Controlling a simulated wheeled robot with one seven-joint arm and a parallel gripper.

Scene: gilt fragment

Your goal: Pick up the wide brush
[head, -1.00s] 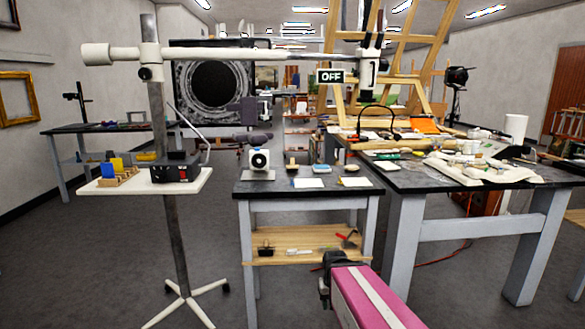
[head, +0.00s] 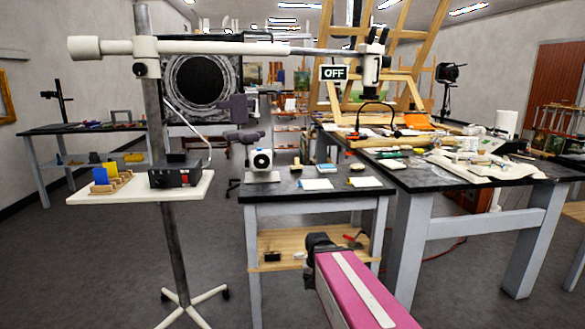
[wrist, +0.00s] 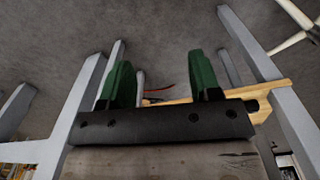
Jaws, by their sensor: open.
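I cannot make out the wide brush for certain in either view. My gripper (head: 318,243) shows as a dark end on my pink arm, low in front of this table, apart from the tabletop. In the wrist view, its two green fingers (wrist: 160,80) are spread with nothing between them. A wooden shelf (wrist: 180,101) and table legs show beyond.
The lower wooden shelf (head: 283,248) holds small dark and red items. A white stand tray (head: 130,192) with a boom pole is at left. A larger cluttered workbench (head: 420,180) is at right. A white device (head: 262,162) stands on the small table. Floor shows between the furniture.

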